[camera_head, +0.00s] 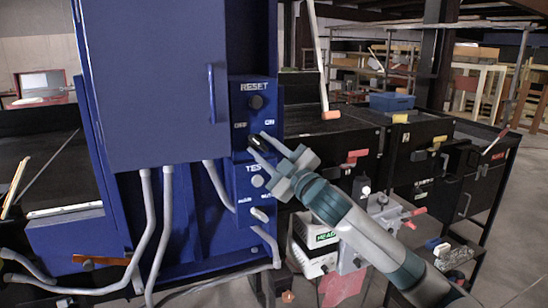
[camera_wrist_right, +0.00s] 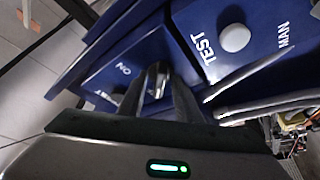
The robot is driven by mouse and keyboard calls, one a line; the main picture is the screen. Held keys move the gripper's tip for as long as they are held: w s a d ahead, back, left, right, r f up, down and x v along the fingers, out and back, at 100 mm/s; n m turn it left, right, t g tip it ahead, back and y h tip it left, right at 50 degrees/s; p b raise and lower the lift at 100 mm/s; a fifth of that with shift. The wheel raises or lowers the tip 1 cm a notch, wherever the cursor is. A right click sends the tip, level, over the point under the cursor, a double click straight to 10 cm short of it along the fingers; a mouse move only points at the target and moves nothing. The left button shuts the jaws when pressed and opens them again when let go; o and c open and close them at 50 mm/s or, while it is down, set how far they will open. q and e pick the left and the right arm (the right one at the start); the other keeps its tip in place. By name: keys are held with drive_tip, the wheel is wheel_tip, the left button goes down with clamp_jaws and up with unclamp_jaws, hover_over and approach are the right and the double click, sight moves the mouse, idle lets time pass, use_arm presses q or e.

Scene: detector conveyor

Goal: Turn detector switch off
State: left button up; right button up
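The detector switch (camera_head: 257,141) is a small dark knob on the blue control panel, below the white OFF and ON labels. My right gripper (camera_head: 256,148) reaches in from the lower right, with its fingertips at the switch and partly covering it. Its two fingers show apart, so it looks open. In the right wrist view the fingers (camera_wrist_right: 156,82) point at the panel beside the ON label, with a shiny part of the switch (camera_wrist_right: 156,76) between them. I cannot tell whether they touch it or which way it is turned. My left gripper is not in view.
A dark RESET knob (camera_head: 256,102) is above the switch. A pale TEST button (camera_head: 257,181) and another pale knob (camera_head: 260,215) are below. The blue cabinet door (camera_head: 150,90) and grey conduits (camera_head: 150,215) are to the left. Black cabinets (camera_head: 320,145) stand behind my right arm.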

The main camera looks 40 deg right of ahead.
drive_tip(key=b+v, duration=0.3)
drive_tip(key=v, duration=1.4)
drive_tip(key=shift+s+f, duration=0.1)
drive_tip(key=shift+f, duration=0.05)
idle(0.6)
